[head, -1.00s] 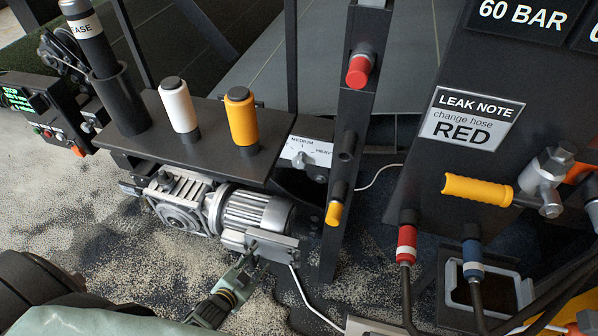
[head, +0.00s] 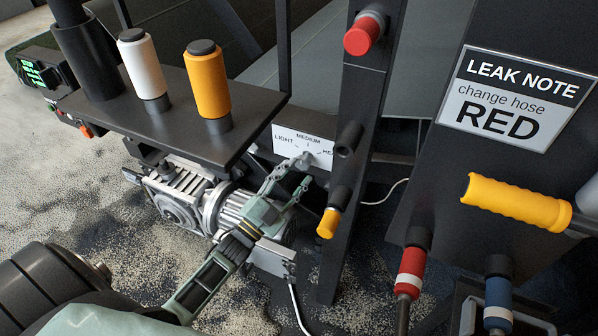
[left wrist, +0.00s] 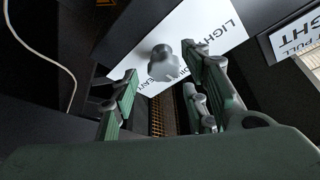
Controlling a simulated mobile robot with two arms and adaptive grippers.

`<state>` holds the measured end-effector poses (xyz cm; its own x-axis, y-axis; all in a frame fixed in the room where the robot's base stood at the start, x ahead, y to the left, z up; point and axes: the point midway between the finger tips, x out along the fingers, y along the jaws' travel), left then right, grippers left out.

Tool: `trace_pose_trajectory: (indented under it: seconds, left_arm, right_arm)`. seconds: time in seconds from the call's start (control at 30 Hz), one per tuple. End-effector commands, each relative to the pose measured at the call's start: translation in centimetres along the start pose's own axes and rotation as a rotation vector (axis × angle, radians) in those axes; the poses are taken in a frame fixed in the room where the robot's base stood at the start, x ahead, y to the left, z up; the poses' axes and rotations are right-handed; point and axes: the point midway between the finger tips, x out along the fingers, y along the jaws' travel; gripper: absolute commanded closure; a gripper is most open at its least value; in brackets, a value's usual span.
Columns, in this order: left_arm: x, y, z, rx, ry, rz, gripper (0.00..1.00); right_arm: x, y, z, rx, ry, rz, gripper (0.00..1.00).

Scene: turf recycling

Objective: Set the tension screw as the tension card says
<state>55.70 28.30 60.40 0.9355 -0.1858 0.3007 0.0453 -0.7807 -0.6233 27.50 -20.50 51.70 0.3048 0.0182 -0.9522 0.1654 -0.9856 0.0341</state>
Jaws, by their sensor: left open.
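The tension screw is a small grey knob (head: 304,160) on a white dial plate (head: 318,146) marked LIGHT, MEDIUM and a third word partly hidden. The left wrist view shows the knob (left wrist: 164,56) and the plate (left wrist: 215,28) close up. Which mark the knob points at is unclear. My left gripper (head: 291,174) is open, its fingertips just in front of the knob; in the left wrist view the fingers (left wrist: 160,66) stand either side of it, contact unclear. A white card (left wrist: 297,38) at that view's right edge shows "PULL" and "IGHT", partly cut off. My right gripper is not in view.
A dark shelf with a white spool (head: 143,66) and an orange spool (head: 207,82) overhangs a grey motor (head: 190,195). A black post with a red button (head: 362,36) and yellow-tipped peg (head: 328,224) stands right of the dial. A leak note (head: 510,98) is further right.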

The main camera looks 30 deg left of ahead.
Motion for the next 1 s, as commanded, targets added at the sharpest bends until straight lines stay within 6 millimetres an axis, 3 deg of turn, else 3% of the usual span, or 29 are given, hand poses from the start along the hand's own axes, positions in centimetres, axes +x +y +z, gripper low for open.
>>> trace_pose_trajectory:
  seconds: [0.2,0.47,0.93,1.0]
  left_arm:
    - [1.9,0.0,0.0,0.0,-0.001,0.0,0.58]
    - [2.0,0.1,0.1,-0.001,-0.002,0.001,0.58]
    - [1.9,0.2,0.1,-0.001,-0.002,0.003,0.98]
    - [1.9,0.3,0.1,-0.002,-0.002,0.004,0.98]
  right_arm:
    - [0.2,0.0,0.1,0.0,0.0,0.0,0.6]
    - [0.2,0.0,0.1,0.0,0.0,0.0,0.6]
    - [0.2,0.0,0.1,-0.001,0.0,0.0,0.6]
    - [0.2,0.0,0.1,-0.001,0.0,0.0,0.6]
